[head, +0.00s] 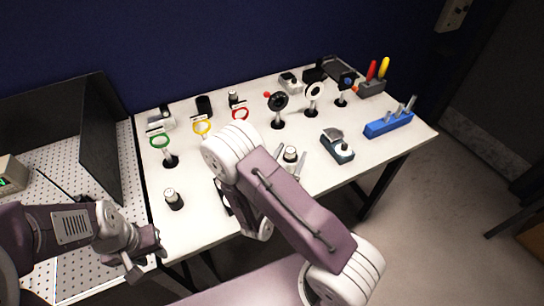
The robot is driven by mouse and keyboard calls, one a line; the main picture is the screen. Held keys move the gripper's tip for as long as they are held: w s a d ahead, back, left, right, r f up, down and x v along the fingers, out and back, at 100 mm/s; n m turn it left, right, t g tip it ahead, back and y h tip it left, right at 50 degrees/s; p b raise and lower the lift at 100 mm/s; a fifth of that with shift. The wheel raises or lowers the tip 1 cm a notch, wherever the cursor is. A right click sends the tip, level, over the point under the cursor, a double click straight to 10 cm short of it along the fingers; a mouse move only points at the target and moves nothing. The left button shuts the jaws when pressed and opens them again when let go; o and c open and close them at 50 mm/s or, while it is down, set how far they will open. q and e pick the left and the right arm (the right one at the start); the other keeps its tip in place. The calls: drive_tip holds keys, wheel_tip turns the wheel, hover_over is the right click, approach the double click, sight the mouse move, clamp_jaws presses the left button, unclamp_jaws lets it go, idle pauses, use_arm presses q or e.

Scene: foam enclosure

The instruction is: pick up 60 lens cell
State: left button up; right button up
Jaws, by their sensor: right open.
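Several short dark cylinders with pale tops, which look like lens cells, are on the white table; their markings are too small to read, so I cannot tell which is the 60. Another cell (173,199) stands alone near the front left. A third (233,97) is at the back, and a darker cylinder (203,106) is left of it. My left gripper (146,256) is empty, fingers apart, off the table's front left corner.
Green (159,142), yellow (202,127) and red (240,114) ring holders stand at the left and back. A grey device (337,146) and blue rack (388,124) are right. A perforated board (75,268) is left.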

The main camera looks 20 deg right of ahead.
sight(289, 156)
drive_tip(key=f, duration=0.1)
drive_tip(key=a+f+n, duration=0.1)
drive_tip(key=f+y, duration=0.1)
drive_tip(key=shift+s+a+f+n+t, duration=0.1)
drive_tip(key=shift+s+a+n+t, duration=0.2)
drive_tip(key=shift+s+a, duration=0.05)
drive_tip(key=shift+a+f, duration=0.15)
drive_tip(key=shift+a, duration=0.15)
drive_tip(key=shift+w, duration=0.15)
drive_tip(key=p+x, duration=0.1)
drive_tip(key=x, duration=0.2)
drive_tip(key=shift+w+d, duration=0.1)
drive_tip(key=shift+d, duration=0.15)
drive_tip(key=shift+w+d, duration=0.15)
drive_tip(key=p+x, duration=0.1)
drive_tip(key=x, duration=0.3)
drive_tip(key=shift+w+d+p, duration=0.15)
drive_tip(key=shift+p, duration=0.2)
drive_tip(key=shift+w+d+f, duration=0.1)
drive_tip(key=shift+w+d, duration=0.2)
drive_tip(key=shift+d, duration=0.05)
drive_tip(key=shift+a, duration=0.15)
drive_tip(key=c, duration=0.8)
clamp_jaws()
